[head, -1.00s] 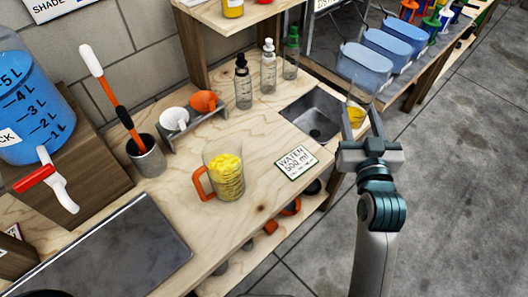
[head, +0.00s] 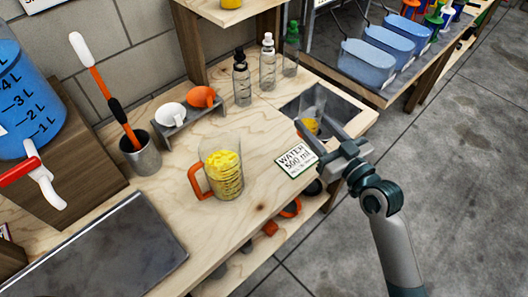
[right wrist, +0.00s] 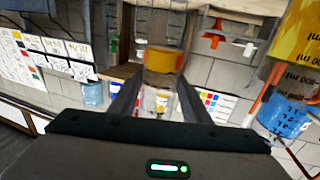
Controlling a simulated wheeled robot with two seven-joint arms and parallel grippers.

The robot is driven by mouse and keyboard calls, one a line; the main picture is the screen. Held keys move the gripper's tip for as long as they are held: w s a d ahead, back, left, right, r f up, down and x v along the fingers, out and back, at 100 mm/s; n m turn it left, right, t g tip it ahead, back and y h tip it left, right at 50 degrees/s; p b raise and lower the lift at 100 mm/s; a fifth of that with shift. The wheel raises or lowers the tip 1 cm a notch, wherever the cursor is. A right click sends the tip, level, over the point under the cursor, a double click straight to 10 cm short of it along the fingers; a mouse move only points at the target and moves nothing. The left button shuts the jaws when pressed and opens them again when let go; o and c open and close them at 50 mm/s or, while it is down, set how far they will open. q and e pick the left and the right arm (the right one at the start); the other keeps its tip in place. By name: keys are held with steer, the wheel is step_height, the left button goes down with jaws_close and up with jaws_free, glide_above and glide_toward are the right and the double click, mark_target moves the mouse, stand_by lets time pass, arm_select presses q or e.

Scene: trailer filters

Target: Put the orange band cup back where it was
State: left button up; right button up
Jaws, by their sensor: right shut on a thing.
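My right gripper (head: 317,138) is shut on a clear cup (head: 314,100) with a yellow-orange part near its bottom, which I take for the orange band cup. In the right wrist view the yellow-orange part of the cup (right wrist: 163,60) shows between the fingertips (right wrist: 158,85). I cannot tell whether the colour is a band or contents. My left gripper is not in view.
A clear jug (head: 222,170) with an orange handle and yellow contents stands on the bench. A "WATER 500 ml" card (head: 296,158) lies before the sink. Bottles (head: 267,68) stand behind it. A rack (head: 190,122) holds a white and an orange piece. Bench wood between jug and card is clear.

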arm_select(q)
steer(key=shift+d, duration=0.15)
arm_select(e)
steer(key=shift+a+f, duration=0.1)
steer(key=shift+f, duration=0.15)
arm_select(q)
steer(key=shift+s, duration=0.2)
